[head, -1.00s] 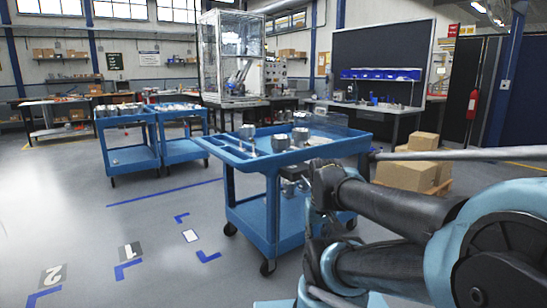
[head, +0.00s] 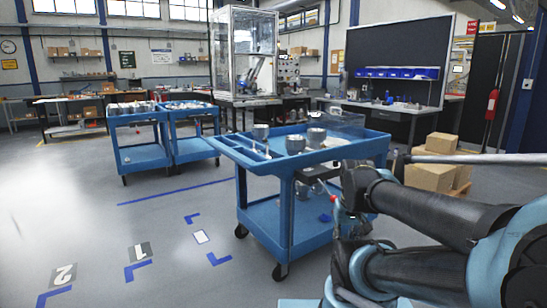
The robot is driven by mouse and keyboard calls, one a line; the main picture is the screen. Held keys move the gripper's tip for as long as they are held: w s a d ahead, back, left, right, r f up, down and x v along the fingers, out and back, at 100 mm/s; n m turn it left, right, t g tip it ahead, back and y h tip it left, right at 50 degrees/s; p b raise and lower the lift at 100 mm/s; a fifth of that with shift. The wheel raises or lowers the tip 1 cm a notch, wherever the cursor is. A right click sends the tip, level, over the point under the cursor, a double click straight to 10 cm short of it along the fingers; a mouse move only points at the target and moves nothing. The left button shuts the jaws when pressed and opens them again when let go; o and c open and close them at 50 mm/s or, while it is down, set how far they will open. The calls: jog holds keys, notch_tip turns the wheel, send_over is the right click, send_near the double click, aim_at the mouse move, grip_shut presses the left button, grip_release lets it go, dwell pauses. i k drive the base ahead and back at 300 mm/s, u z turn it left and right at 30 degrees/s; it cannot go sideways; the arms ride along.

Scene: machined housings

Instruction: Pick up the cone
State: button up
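Several grey metal parts stand on the top tray of the near blue cart (head: 285,180). They include a cup-like part (head: 261,131) at the back, a round part (head: 295,144) in the middle and another (head: 316,137) to its right. Smaller parts lie nearby. I cannot tell which one is the cone. My gripper (head: 314,174) appears dark and small at the cart's near right side, by the tray's edge and apart from the standing parts. Its fingers are too small and dark to tell whether they are open or shut.
Two more blue carts (head: 140,156) with parts stand behind to the left. Cardboard boxes (head: 432,176) are stacked on a pallet at the right. A workbench (head: 400,112) with blue bins stands behind.

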aim_at(268, 155)
jog(key=i, duration=0.85)
jog(key=u, duration=0.05)
